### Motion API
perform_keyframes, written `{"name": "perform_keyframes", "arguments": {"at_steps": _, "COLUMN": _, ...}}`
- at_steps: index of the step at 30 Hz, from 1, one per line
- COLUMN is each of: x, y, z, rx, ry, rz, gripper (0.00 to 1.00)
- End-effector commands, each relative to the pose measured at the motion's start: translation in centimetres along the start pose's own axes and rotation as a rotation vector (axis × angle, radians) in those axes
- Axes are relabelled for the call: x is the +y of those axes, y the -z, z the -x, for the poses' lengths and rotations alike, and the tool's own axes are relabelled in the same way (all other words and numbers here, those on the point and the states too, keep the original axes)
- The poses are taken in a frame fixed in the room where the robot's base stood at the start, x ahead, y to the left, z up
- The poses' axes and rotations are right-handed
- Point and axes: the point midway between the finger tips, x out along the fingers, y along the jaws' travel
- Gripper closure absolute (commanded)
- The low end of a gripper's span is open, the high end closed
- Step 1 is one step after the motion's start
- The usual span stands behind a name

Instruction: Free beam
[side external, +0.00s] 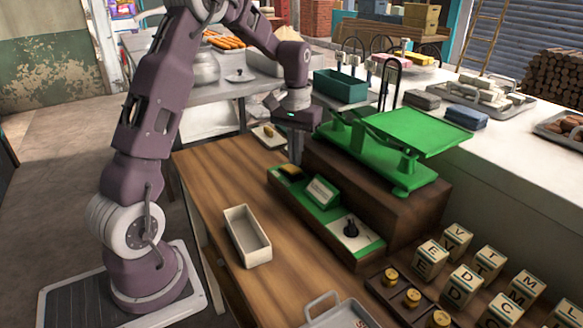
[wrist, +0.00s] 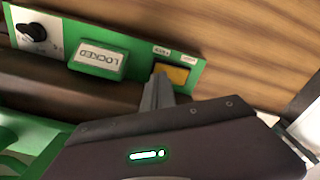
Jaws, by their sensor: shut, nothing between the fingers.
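A green balance scale (side external: 395,150) stands on a brown wooden box, with a wide flat pan on its right. A green panel (side external: 300,200) lies along the front of the box and shows at the top left of the wrist view (wrist: 118,48). It carries a yellow pad (wrist: 173,75), a sign reading "LOCKED" (wrist: 96,59) and a black knob (side external: 351,230) on a white plate. My gripper (wrist: 160,72) is shut and empty. Its fingertips are at the yellow pad and partly cover it; I cannot tell whether they touch it.
An empty cream tray (side external: 248,238) sits on the wooden table left of the panel. Lettered blocks (side external: 467,282) and brass weights (side external: 390,277) stand at the front right. A teal bin (side external: 340,86) is behind my gripper. Table around the cream tray is clear.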

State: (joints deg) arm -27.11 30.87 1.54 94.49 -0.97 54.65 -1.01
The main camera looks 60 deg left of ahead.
Motion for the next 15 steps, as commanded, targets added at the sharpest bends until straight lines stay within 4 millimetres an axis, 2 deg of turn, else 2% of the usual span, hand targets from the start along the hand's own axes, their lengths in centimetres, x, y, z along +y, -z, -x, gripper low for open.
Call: {"name": "perform_keyframes", "arguments": {"at_steps": 15, "x": 0.00, "y": 0.02, "z": -0.40, "rx": 0.000, "ry": 0.000, "rz": 0.000, "gripper": 1.00}}
